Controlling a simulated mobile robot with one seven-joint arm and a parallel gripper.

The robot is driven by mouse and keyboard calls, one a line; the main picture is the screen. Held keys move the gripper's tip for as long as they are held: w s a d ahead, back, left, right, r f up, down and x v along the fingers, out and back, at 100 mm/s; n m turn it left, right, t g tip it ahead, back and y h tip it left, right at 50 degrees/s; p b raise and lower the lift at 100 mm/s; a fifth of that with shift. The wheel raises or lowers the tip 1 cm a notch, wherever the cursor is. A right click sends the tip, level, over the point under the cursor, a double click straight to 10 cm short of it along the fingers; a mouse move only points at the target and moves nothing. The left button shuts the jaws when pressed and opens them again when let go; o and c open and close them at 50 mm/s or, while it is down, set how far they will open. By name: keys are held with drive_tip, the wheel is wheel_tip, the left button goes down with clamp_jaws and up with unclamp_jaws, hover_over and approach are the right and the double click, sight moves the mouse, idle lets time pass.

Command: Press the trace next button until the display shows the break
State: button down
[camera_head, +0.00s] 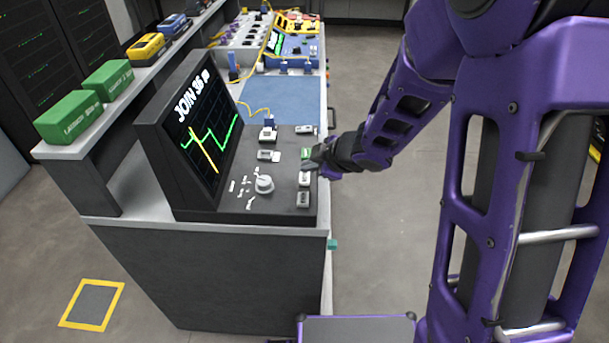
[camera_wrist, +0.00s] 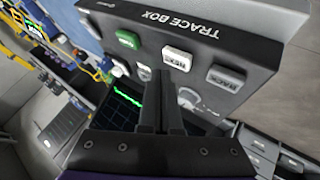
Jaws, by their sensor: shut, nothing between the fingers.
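The trace box (camera_head: 240,205) stands on the near end of the bench. Its tilted display (camera_head: 205,125) reads what looks like "JOIN 36" and shows a jagged green trace crossed by a yellow line. In the wrist view, a white button that seems marked NEXT (camera_wrist: 176,58) sits between a green button (camera_wrist: 127,39) and a white BACK button (camera_wrist: 226,77). My gripper (camera_head: 309,166) is over the panel's right edge, near the green button (camera_head: 306,153). In the wrist view its shut, empty fingers (camera_wrist: 160,78) end close to NEXT. Contact cannot be told.
A grey knob (camera_head: 264,184) and other small buttons share the panel. Behind it are a blue mat (camera_head: 275,95) and a blue device (camera_head: 297,46) with yellow cables. Green boxes (camera_head: 70,115) stand on the left shelf.

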sight(309, 179)
drive_tip(key=shift+r+p, duration=2.4)
drive_tip(key=shift+r, duration=0.1)
drive_tip(key=shift+f, duration=0.1)
